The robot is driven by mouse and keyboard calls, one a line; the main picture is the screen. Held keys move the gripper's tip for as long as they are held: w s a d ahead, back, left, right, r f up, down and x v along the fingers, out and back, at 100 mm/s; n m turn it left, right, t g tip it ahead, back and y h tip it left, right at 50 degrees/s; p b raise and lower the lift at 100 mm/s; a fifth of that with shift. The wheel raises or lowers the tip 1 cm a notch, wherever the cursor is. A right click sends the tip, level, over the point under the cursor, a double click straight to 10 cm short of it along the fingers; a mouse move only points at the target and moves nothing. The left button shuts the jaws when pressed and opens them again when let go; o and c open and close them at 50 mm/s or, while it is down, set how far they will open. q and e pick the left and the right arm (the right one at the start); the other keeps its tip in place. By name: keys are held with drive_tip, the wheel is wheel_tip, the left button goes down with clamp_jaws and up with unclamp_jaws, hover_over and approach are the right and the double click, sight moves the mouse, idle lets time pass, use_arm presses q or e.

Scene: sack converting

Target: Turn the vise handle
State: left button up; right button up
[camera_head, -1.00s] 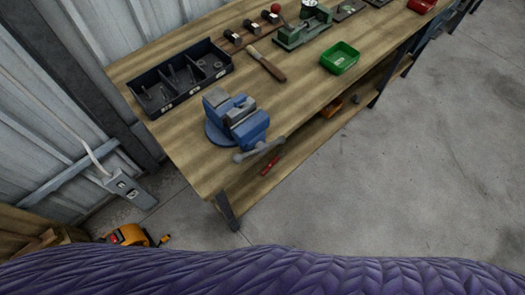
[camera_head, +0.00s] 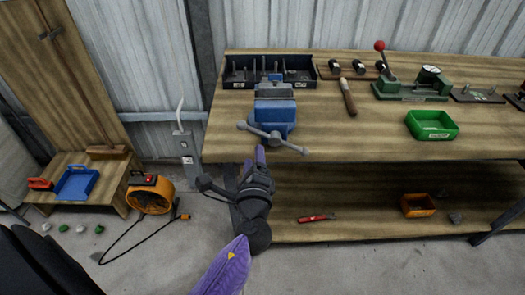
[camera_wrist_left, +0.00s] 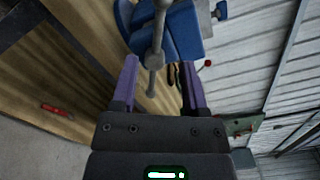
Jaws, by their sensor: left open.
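The blue vise (camera_head: 275,108) is at the front edge of the workbench in the head view; it also shows at the top of the left wrist view (camera_wrist_left: 183,33). Its grey vise handle (camera_head: 290,145) is a bar with knobbed ends, sloping down to the right across the vise's front. My left gripper (camera_head: 256,157), with purple fingers, is just below the handle in the head view. In the left wrist view the gripper (camera_wrist_left: 160,73) is open, and the handle (camera_wrist_left: 155,52) appears between its fingers. I cannot tell whether they touch. My right gripper is not in view.
The workbench (camera_head: 375,135) holds a black divided tray (camera_head: 240,82), a hammer (camera_head: 347,97), a green bin (camera_head: 432,125) and a green press (camera_head: 410,90). The lower shelf has a red tool (camera_head: 316,218) and an orange bin (camera_head: 418,206). An orange fan (camera_head: 150,195) stands at left.

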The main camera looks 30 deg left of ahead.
sight(254, 133)
use_arm(q)
drive_tip(key=x, duration=0.8)
drive_tip(key=shift+w+a+b, duration=0.15)
drive_tip(key=shift+w+b, duration=0.1)
drive_tip(key=shift+b, duration=0.15)
clamp_jaws()
idle(0.7)
